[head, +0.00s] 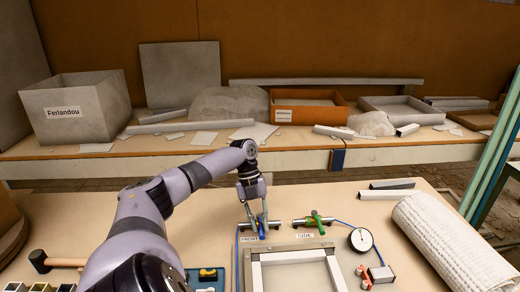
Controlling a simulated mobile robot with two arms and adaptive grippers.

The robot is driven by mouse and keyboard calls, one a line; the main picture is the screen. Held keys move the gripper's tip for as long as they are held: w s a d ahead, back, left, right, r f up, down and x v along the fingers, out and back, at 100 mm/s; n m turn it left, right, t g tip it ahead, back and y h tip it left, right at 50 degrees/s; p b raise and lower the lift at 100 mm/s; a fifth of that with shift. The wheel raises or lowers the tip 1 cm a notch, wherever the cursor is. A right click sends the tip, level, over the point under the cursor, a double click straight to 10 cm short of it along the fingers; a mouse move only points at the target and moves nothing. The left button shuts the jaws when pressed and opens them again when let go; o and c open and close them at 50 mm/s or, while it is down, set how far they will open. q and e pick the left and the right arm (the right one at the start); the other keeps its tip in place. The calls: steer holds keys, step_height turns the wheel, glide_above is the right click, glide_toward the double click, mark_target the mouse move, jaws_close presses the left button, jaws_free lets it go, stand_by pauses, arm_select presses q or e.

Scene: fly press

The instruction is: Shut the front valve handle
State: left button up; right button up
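The front valve (274,225) is a small metal valve with a blue handle (261,228), behind the label FRONT (249,239) on the table. My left gripper (257,222) points down right over this valve. Its two fingers are apart, with the blue handle close to the right finger. I cannot tell whether they touch, and the fingers hide part of the valve. The side valve (300,221) with a green handle (317,220) stands to the right, behind the label SIDE (305,236). My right gripper is not in view.
A metal frame (330,246) lies just in front of the valves. A round gauge (360,240) and a rolled white mat (455,240) are to the right. A mallet (42,262) and blue tray (205,277) are at left. A back shelf holds boxes, including an orange one (310,113).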

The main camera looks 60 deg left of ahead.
arm_select(q)
steer(key=o, duration=0.3)
steer(key=v, duration=1.2)
stand_by(0.4)
